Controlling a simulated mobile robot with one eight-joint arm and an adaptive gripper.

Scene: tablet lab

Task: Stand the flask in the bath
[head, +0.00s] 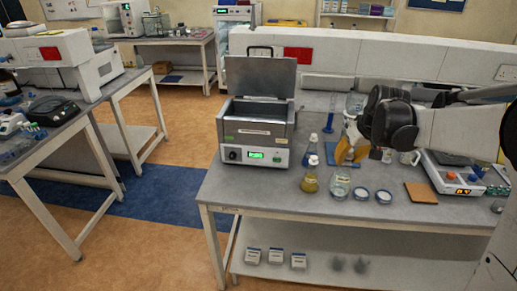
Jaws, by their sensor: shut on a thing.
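The bath (232,130) is a grey metal box with a lit green display on its front. Its lid (261,76) stands open at the back. A clear conical flask (340,183) with pale contents is near the table's front edge, to the right of the bath.
A blue-based cylinder (329,125) stands behind the flasks. Two round dishes (361,193) and a brown square (420,193) lie to the right, near a device with orange and blue knobs (455,180). The tabletop before the bath (245,185) is clear.

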